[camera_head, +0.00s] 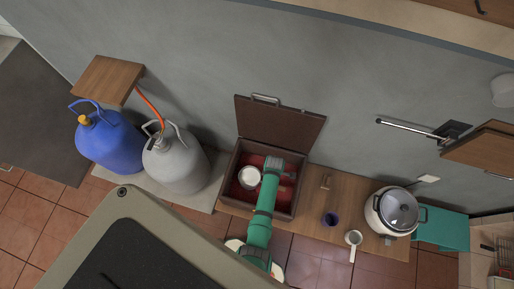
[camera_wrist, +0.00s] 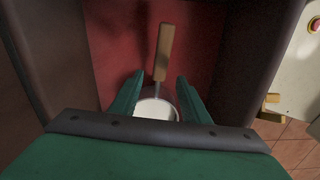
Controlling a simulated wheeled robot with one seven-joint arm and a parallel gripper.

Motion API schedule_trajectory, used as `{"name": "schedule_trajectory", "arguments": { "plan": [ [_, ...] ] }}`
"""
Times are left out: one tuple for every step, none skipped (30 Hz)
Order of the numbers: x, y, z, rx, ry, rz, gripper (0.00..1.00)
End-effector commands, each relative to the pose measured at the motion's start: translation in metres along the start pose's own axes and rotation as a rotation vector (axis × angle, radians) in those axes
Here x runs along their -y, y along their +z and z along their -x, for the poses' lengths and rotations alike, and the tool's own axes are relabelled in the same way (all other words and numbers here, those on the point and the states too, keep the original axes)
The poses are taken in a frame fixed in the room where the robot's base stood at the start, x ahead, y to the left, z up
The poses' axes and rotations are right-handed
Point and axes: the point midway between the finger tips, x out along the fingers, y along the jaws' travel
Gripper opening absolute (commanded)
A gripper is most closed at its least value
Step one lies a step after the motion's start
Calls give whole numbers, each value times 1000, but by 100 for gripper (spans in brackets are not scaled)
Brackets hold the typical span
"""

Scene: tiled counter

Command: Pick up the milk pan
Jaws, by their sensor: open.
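A small pan with a white inside (camera_wrist: 156,109) and a wooden handle (camera_wrist: 165,52) lies in a red-lined brown box; I take it as the milk pan. In the wrist view it shows between the fingers of my gripper (camera_wrist: 160,76), which is open. The handle points away past the fingertips; the fingers partly hide the pan's sides. I cannot tell if they touch it. In the head view, my gripper (camera_head: 284,168) is over the box (camera_head: 228,190), and a round white vessel (camera_head: 249,177) shows to its left. The fingertips are unclear there.
The box lid (camera_head: 280,122) stands open against the wall. A dark blue cup (camera_head: 330,219), a small light pan (camera_head: 354,238) and a lidded cooker (camera_head: 396,211) stand to the right. Blue (camera_head: 110,143) and grey (camera_head: 177,162) gas bottles stand left. The box walls are close around my gripper.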

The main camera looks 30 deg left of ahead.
Motion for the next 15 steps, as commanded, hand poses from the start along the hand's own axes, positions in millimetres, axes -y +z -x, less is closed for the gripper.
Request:
{"name": "schedule_trajectory", "arguments": {
  "plan": [
    [0, 0, -6, 0, -2, 0, 42],
    [0, 0, -10, 0, -2, 0, 42],
    [0, 0, -15, 0, -3, 0, 42],
    [0, 0, -20, 0, -3, 0, 42],
    [0, 0, -23, 0, -3, 0, 42],
    [0, 0, -28, 0, -2, 0, 42],
    [0, 0, -31, 0, -2, 0, 42],
    [0, 0, -34, 0, -2, 0, 42],
    [0, 0, -38, 0, -1, 0, 42],
    [0, 0, -40, 0, -2, 0, 42],
    [0, 0, -42, 0, -2, 0, 42],
    [0, 0, -44, 0, -1, 0, 42],
    [0, 0, -45, 0, -1, 0, 42],
    [0, 0, -46, 0, -1, 0, 42],
    [0, 0, -46, 0, 0, 0, 42]
  ]
}}
